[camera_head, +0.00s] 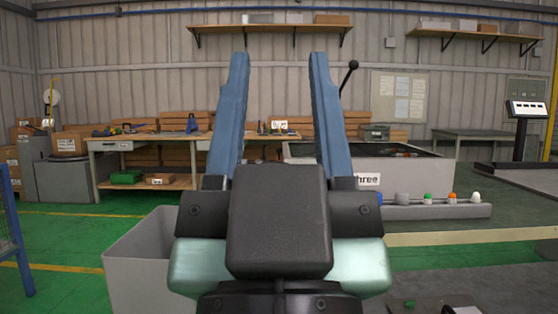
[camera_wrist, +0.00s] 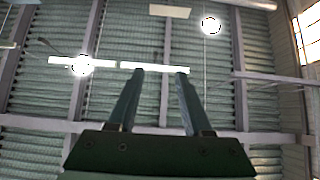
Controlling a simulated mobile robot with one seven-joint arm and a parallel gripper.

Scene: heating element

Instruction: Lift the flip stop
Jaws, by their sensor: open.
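My gripper (camera_head: 278,58) is in the middle of the head view, its two blue fingers pointing up and spread apart with nothing between them. In the wrist view my gripper (camera_wrist: 160,73) is also open and empty, facing the ceiling. I cannot make out a flip stop for certain. A black lever with a ball knob (camera_head: 353,64) sticks up behind the right finger; its lower end is hidden. A light grey box-like station (camera_head: 410,174) with a "three" label stands behind my gripper, partly covered by it.
A grey bin (camera_head: 140,262) stands at the lower left. A grey rail (camera_head: 440,211) with several coloured knobs runs along the right station's front. A workbench (camera_head: 150,141) stands at the back left, and a monitor stand (camera_head: 521,135) at the right. Green floor (camera_head: 75,240) is clear at left.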

